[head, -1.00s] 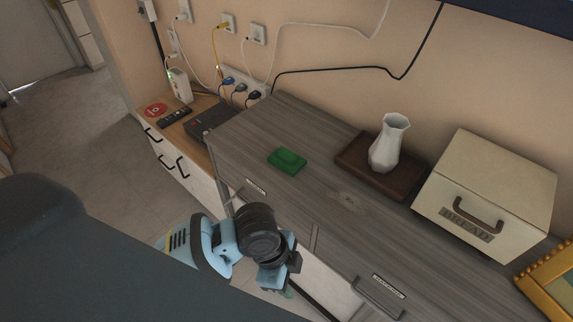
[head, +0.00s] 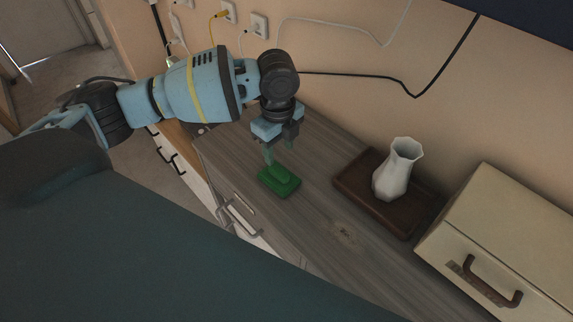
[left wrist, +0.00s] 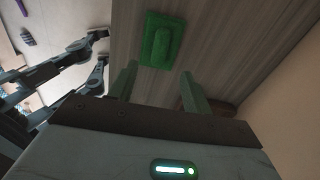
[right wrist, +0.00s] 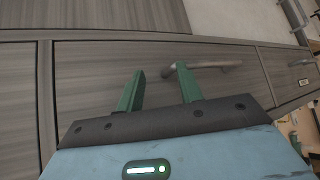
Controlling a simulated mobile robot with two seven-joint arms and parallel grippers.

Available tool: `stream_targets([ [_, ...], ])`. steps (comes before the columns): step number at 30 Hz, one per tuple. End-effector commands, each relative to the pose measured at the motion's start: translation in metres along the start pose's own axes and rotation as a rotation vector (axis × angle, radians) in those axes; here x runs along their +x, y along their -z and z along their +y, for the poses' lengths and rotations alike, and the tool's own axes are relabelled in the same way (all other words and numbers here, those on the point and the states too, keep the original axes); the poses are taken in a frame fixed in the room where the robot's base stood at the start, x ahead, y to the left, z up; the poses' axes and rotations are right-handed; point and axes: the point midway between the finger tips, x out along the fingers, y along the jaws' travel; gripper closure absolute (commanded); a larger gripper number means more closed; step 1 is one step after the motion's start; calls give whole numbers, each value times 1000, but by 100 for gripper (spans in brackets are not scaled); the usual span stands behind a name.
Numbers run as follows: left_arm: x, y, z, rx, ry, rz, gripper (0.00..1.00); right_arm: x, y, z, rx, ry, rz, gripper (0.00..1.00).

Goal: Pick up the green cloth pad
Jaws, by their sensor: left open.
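The green cloth pad (head: 280,181) lies flat on the grey wooden cabinet top, with a smaller raised layer in its middle. My left gripper (head: 279,155) is over the far edge of the pad, pointing down, open and empty. In the left wrist view the pad (left wrist: 161,40) shows beyond the fingertips of the left gripper (left wrist: 159,80), between their lines and apart from them. My right gripper (right wrist: 160,82) shows only in the right wrist view. It is open and empty in front of a grey drawer front with a metal handle (right wrist: 205,66).
A white vase (head: 397,170) stands on a dark brown tray (head: 362,205) right of the pad. A cream bread box (head: 490,235) is farther right. The grey cabinet top (head: 320,215) is free between pad and tray. A black cable (head: 350,74) hangs along the wall.

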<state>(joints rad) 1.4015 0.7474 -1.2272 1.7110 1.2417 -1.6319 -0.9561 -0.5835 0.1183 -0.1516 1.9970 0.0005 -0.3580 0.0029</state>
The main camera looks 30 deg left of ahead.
Motion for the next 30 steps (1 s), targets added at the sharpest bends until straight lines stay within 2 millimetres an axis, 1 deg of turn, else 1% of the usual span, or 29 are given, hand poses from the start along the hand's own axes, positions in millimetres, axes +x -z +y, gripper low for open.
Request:
stream_targets([
  [5,5,0,0,0,-2,0,51,-7,-22,-3,6,4,-45,64],
  [8,14,0,0,-1,-3,0,51,-8,-31,-4,8,5,-63,64],
  [12,26,0,0,0,-1,1,51,-7,-30,-5,11,5,-59,64],
  [17,29,0,-1,0,0,0,51,-5,-23,-6,15,4,-45,64],
  [20,39,-2,-2,-1,-2,0,51,-4,-22,-6,16,4,-43,64],
  [27,72,-5,-4,-1,-2,-1,51,-4,-24,-6,16,5,-46,64],
  [30,78,-5,-4,-1,0,0,51,-3,-24,-6,16,5,-47,64],
])
